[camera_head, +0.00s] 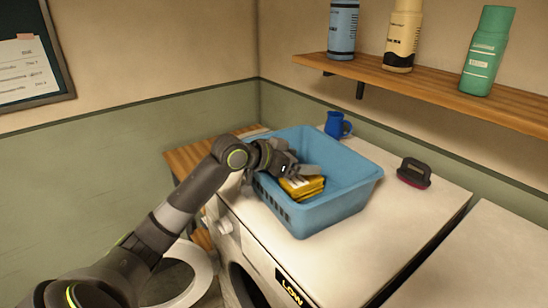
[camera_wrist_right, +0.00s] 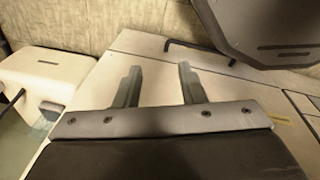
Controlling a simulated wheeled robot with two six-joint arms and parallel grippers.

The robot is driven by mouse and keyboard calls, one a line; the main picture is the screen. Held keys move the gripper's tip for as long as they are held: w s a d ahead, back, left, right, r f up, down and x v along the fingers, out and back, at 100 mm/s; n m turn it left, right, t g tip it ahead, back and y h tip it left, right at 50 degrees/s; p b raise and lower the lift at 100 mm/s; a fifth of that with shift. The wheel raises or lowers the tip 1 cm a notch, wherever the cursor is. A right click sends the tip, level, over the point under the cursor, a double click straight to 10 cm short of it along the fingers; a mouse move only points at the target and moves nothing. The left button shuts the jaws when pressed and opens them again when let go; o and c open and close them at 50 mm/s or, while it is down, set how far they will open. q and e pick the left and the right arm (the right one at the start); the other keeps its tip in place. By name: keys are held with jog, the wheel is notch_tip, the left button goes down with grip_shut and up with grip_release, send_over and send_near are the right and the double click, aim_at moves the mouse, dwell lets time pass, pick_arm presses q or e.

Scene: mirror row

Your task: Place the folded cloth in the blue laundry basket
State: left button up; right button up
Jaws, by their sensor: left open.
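The blue laundry basket (camera_head: 345,195) stands on top of the white washing machine. The folded cloth (camera_head: 304,188), yellow with layered folds, is inside the basket near its left side. My left gripper (camera_head: 303,171) reaches in over the basket's left rim and is open, right at the cloth's upper edge. Whether a finger touches the cloth is hard to tell. The arm and gripper hide part of the rim. My right gripper (camera_wrist_right: 160,70) shows only in the right wrist view, with its two fingers apart and nothing between them.
A blue mug (camera_head: 336,125) stands behind the basket, and a dark brush (camera_head: 413,172) lies to its right. A wooden shelf (camera_head: 430,86) with three bottles hangs above. The machine's round door (camera_head: 186,278) stands open below.

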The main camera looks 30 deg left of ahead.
pick_arm(q)
jog(key=shift+b+v, duration=0.8)
jog(key=shift+v, duration=4.3)
jog(key=shift+r, duration=0.15)
